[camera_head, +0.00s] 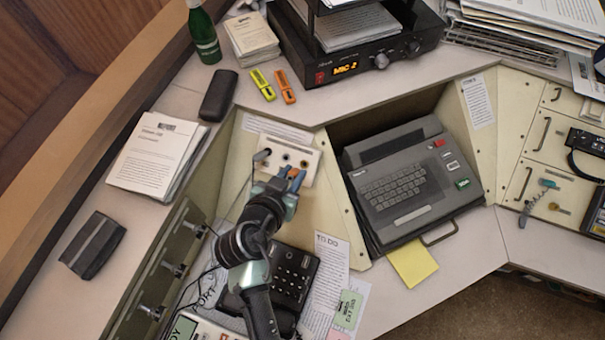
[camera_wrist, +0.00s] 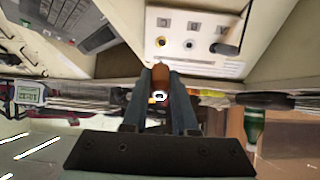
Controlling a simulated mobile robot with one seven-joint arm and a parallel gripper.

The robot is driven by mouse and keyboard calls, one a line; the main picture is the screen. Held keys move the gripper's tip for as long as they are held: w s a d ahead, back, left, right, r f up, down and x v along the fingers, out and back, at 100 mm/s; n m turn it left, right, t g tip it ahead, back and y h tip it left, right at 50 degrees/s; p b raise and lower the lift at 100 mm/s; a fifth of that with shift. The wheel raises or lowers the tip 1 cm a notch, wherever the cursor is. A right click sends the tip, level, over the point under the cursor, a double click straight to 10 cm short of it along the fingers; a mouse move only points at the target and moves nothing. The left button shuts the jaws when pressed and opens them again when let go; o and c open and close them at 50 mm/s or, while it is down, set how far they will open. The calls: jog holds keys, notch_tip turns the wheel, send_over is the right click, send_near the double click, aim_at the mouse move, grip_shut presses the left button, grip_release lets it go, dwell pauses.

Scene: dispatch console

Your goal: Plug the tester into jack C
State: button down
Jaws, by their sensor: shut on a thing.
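The cream jack panel (camera_head: 306,157) stands on the sloping console face, with several round sockets in a row. It is upside down in the wrist view (camera_wrist: 178,19). A dark plug with a grey cord sits at the panel's left end, and this plug (camera_wrist: 228,46) is at the right in the wrist view. My gripper (camera_head: 293,180) has blue fingers and is just in front of the panel's lower edge. In the wrist view its fingers are shut on an orange-brown plug (camera_wrist: 160,73), apparently the tester's.
A grey keyboard terminal (camera_head: 398,190) stands right of the panel. A black telephone (camera_head: 293,270) lies below it, beside my arm. A device with a green screen (camera_head: 182,329) and loose cords are at lower left.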

aim_at(303, 161)
jog(key=shift+w+d+f+b, duration=0.2)
jog(key=shift+w+f+b, duration=0.4)
jog(key=shift+f+b, duration=0.1)
jog(key=shift+w+d+f+b, duration=0.2)
jog(key=shift+w+f+b, duration=0.35)
jog(key=shift+f, duration=0.15)
jog(key=shift+b+x, duration=0.5)
jog(key=shift+x, duration=0.35)
jog(key=shift+s+f, duration=0.1)
jog(key=shift+f+b+x, duration=0.2)
jog(key=shift+b+x, duration=0.8)
jog(key=shift+b, duration=0.35)
dwell(1.1)
jog(key=shift+s, duration=0.1)
jog(key=c, duration=0.6)
grip_release()
jog(key=o, duration=0.5)
jog(key=shift+c, duration=0.2)
jog(key=shift+a, duration=0.2)
